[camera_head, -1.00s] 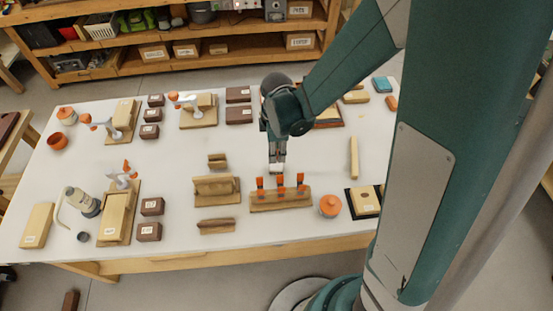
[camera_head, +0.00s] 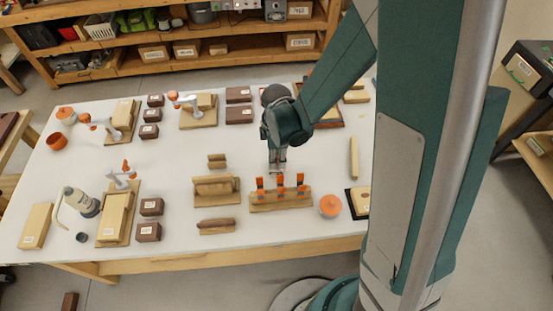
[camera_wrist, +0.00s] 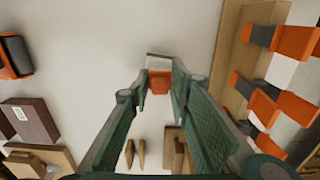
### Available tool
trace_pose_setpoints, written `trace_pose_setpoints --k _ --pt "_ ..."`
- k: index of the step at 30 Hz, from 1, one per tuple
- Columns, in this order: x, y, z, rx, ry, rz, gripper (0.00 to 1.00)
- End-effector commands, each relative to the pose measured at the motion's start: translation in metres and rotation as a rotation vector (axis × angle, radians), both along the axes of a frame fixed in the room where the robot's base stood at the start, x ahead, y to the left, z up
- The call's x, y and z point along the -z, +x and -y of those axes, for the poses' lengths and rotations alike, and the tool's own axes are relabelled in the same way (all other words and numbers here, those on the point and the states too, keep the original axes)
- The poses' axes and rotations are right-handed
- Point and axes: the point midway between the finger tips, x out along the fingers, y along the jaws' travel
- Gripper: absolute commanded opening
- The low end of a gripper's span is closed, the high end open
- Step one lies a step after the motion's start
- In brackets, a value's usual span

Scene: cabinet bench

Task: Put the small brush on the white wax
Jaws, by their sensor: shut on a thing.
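My gripper (camera_wrist: 159,84) is shut on a small piece with an orange body (camera_wrist: 159,82) and a pale grey-white end (camera_wrist: 160,61); it looks like the small brush, though the fingers hide part of it. In the head view my gripper (camera_head: 277,168) is over the white table, just behind a wooden rack (camera_head: 265,207) of upright orange-handled tools (camera_head: 281,184). The held piece is barely visible there. I cannot pick out the white wax with certainty in either view.
Wooden blocks (camera_head: 216,186) lie left of the rack. An orange-lidded jar (camera_head: 330,205) stands to its right. Dark labelled boxes (camera_head: 148,231) and wooden stands are farther left. The white tabletop (camera_head: 230,140) is clear left of my gripper.

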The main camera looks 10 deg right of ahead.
Motion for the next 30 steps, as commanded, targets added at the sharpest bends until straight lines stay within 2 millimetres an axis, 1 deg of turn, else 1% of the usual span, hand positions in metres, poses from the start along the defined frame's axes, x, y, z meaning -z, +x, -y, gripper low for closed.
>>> trace_pose_setpoints --k 7,8,10,11,23,30 --pt "0.004 0.0 0.0 0.0 0.0 0.0 0.13" --pt "0.003 0.0 0.0 0.0 0.0 0.0 0.24" --pt "0.003 0.0 0.0 0.0 0.0 0.0 0.33" --pt "0.003 0.0 0.0 0.0 0.0 0.0 0.34" --pt "0.002 0.0 0.0 0.0 0.0 0.0 0.34" --pt "-0.007 0.0 0.0 0.0 0.0 0.0 0.34"
